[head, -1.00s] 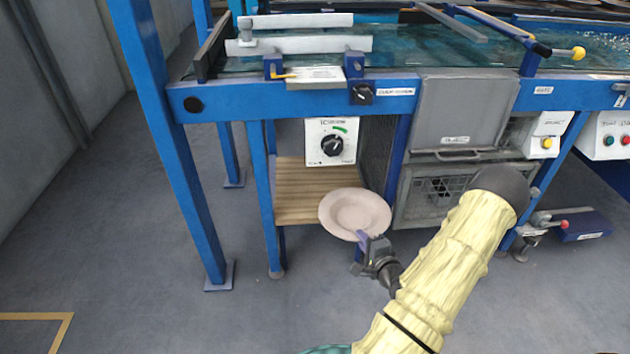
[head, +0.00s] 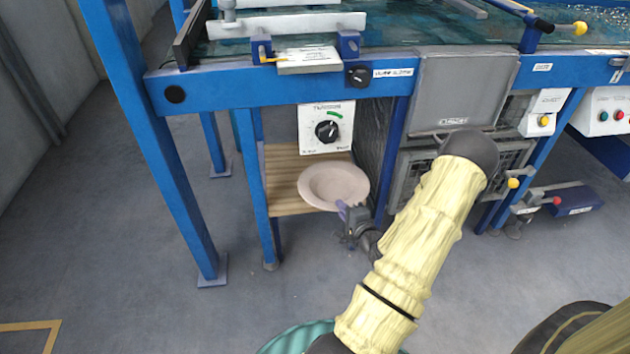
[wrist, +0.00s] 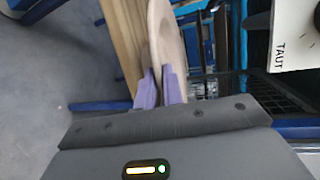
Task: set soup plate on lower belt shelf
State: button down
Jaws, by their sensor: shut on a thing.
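The soup plate (head: 334,184) is pale pinkish, round and wide-rimmed. In the head view it appears over the front right part of the lower belt shelf (head: 284,178), a slatted tan surface under the blue frame. My gripper (head: 345,212) is shut on the plate's near rim. In the wrist view the purple fingertips of my gripper (wrist: 160,88) pinch the rim of the plate (wrist: 168,45), which shows nearly edge-on beside the tan shelf (wrist: 124,35). I cannot tell whether the plate touches the shelf.
A white panel with a black dial (head: 326,128) hangs above the back of the shelf. A blue leg (head: 252,180) stands at the shelf's left and a dark mesh side (head: 372,145) at its right. A grey cabinet (head: 462,90) is further right. The shelf's left part is bare.

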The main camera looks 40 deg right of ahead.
aim_at(320, 186)
jog(key=r+b+x, duration=0.1)
jog(key=b+x, duration=0.1)
jog(key=x, duration=0.2)
jog(key=r+b+x, duration=0.1)
jog(key=b+x, duration=0.1)
jog(key=x, duration=0.3)
jog(key=r+b+x, duration=0.1)
jog(key=b+x, duration=0.1)
jog(key=x, duration=0.3)
jog(key=shift+w+d, duration=0.1)
jog(key=shift+w, duration=0.5)
jog(key=shift+d+r, duration=0.1)
jog(key=shift+w+b, duration=0.25)
jog(key=shift+b, duration=0.1)
jog(key=f+b, duration=0.1)
jog(key=b, duration=0.1)
jog(key=f+b, duration=0.2)
jog(key=shift+w+d+f, duration=0.1)
jog(key=shift+w+f, duration=0.25)
jog(key=shift+w, duration=0.05)
jog(key=shift+r, duration=0.1)
jog(key=c, duration=1.5)
grip_release()
